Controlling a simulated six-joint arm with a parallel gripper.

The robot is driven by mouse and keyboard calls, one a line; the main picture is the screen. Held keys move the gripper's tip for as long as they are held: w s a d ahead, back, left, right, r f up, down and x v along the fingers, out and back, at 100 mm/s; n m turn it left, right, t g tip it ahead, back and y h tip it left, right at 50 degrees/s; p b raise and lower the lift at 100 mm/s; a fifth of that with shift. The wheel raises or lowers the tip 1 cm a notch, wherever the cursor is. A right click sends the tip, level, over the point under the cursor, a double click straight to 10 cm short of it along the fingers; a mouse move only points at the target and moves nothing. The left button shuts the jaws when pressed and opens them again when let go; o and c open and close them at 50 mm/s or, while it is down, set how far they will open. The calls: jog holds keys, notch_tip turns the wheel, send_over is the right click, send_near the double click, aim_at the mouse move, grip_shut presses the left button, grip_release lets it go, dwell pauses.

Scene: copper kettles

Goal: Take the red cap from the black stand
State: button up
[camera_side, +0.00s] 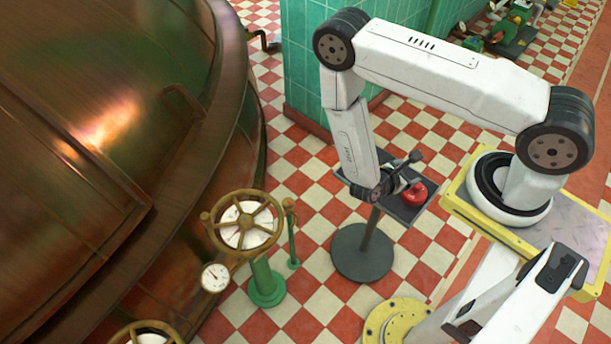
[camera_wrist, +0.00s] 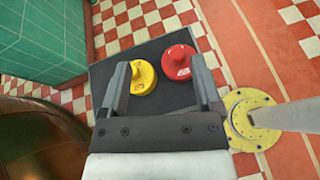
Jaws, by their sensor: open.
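The red cap (camera_side: 416,193) lies on the flat top of the black stand (camera_side: 410,213). In the wrist view the red cap (camera_wrist: 180,61) sits toward the right of the dark stand top (camera_wrist: 105,72), close to my right finger. A yellow cap (camera_wrist: 143,77) lies to its left, close to my left finger; it is hidden in the side view. My gripper (camera_wrist: 159,62) is open, and both caps show between its fingers. In the side view my gripper (camera_side: 405,171) is at the stand top, close to the red cap. I cannot tell whether a finger touches either cap.
A brass handwheel (camera_side: 243,220) on a green post stands left of the stand, in front of a large copper kettle (camera_side: 90,130). A green tiled pillar (camera_side: 300,80) rises behind. A yellow round base (camera_wrist: 252,118) is at the right in the wrist view.

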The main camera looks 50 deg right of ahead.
aim_at(416, 190)
jog(key=s+f+n+t, duration=0.1)
jog(key=f+n+t, duration=0.1)
jog(key=f, duration=0.1)
jog(key=s+d+f+n+t, duration=0.1)
jog(key=f+n, duration=0.1)
jog(key=f, duration=0.1)
jog(key=s+f+n+t, duration=0.2)
jog(key=f, duration=0.1)
jog(key=shift+s+d+t, duration=0.1)
jog(key=shift+d+t, duration=0.05)
jog(key=shift+t, duration=0.15)
jog(key=shift+s+f+n+t, duration=0.3)
jog(key=shift+s+f+n, duration=0.05)
jog(key=shift+f+n, duration=0.2)
jog(key=shift+d, duration=0.1)
jog(key=shift+x, duration=1.15)
jog(key=shift+w+d+f, duration=0.1)
jog(key=shift+d+f, duration=0.05)
jog(key=shift+d, duration=0.1)
jog(key=shift+x, duration=2.35)
grip_shut()
